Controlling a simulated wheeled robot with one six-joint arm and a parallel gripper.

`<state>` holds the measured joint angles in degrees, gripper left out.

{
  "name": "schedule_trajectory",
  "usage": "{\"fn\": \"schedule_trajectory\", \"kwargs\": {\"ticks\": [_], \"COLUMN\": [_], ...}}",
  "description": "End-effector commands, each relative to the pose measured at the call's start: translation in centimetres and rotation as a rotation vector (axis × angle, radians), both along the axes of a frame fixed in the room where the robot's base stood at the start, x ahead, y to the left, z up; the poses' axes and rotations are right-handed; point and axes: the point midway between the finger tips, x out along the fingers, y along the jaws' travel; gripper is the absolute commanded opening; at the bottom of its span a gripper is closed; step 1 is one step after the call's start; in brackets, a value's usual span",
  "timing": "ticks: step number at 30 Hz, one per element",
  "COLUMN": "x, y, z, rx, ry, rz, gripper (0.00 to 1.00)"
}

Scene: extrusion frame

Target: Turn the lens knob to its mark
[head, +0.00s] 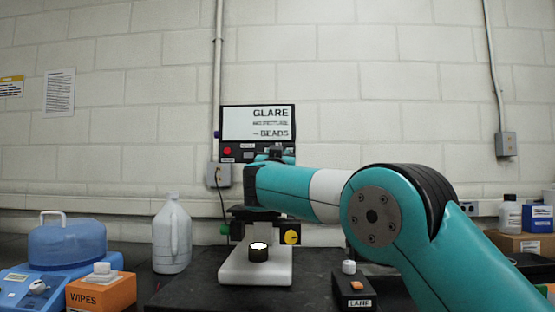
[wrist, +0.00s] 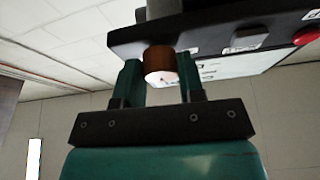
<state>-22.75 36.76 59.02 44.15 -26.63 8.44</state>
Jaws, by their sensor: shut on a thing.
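The lens knob, a brown cylinder with a pale end face (wrist: 158,60), sits between the two fingers of my gripper (wrist: 160,72) in the wrist view. My gripper is shut on it. The knob is under the edge of a dark housing (wrist: 225,28) that also carries a red button. Any mark for the knob cannot be made out. In the head view my arm hides the knob and most of the gripper, in front of the display unit (head: 225,140), whose screen shows GLARE and BEADS.
Below stands a white instrument base (head: 235,268) with a black round piece (head: 258,253) and a yellow knob (head: 292,237). A white jug (head: 172,240) and an orange wipes box (head: 100,293) are left. A lamp switch box (head: 352,290) is right.

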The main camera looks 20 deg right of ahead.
Motion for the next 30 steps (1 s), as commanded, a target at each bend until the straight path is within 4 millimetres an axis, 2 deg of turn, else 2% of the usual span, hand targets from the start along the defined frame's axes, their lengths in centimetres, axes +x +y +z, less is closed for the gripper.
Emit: {"fn": "schedule_trajectory", "kwargs": {"ticks": [1,4,12,16,20,30], "x": [0.0,0.0,0.0,-0.7,-2.7,-10.3], "y": [0.0,0.0,0.0,0.4,1.1,3.8], "z": [0.0,0.0,0.0,-0.5,-1.6,-5.0], "rx": [0.0,0.0,0.0,0.0,-0.001,-0.002], "ry": [0.001,0.0,0.0,0.0,0.0,0.0], "rz": [0.001,0.001,0.001,0.003,0.004,0.006], "gripper": [0.38,0.61,0.61,0.61,0.61,0.61]}}
